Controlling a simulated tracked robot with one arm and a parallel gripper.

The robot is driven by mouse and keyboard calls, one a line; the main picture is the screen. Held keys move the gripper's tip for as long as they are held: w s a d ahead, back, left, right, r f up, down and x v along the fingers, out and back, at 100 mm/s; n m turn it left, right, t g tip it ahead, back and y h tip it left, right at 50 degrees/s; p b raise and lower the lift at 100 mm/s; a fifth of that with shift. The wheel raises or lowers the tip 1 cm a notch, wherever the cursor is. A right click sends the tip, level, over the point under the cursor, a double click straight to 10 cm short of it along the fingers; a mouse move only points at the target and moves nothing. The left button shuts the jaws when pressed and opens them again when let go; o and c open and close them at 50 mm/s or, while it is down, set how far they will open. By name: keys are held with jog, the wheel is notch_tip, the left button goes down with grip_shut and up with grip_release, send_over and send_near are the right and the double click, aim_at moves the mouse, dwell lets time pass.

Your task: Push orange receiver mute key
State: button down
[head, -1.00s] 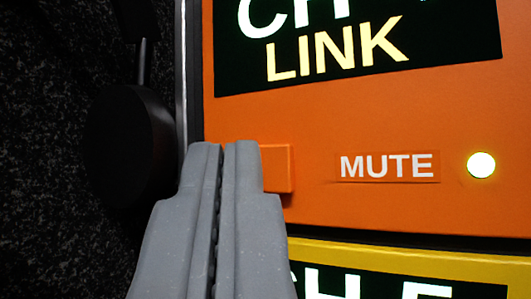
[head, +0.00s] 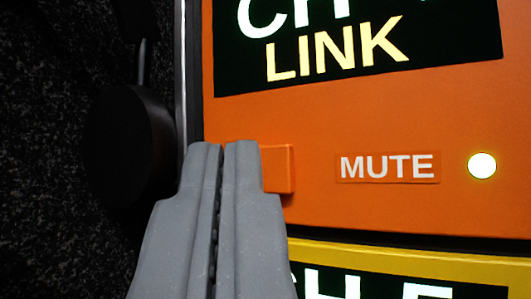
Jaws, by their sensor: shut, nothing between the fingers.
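The orange receiver (head: 400,110) fills the upper right of the head view, with a dark display (head: 360,45) reading "LINK". Its orange mute key (head: 278,169) is a small raised block near the receiver's left edge. A "MUTE" label (head: 387,167) and a lit, pale yellow-white lamp (head: 482,166) sit to the right of the key. My gripper (head: 223,147) is shut and empty. Its fingertips overlap the left part of the key and hide it. I cannot tell whether they touch the key or how far it is pressed in.
A yellow unit (head: 400,258) with its own display lies just below the orange receiver. A round black knob-like part (head: 130,145) stands to the left of the receiver's edge, before a dark speckled surface (head: 50,190).

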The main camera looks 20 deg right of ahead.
jog(key=shift+d, duration=0.1)
jog(key=shift+w+d+r, duration=0.1)
jog(key=shift+w+d, duration=0.15)
dwell(0.6)
jog(key=shift+s+a, duration=0.3)
dwell(0.4)
jog(key=s+a+b, duration=0.1)
jog(key=s+a, duration=0.3)
jog(key=shift+a, duration=0.3)
dwell(0.3)
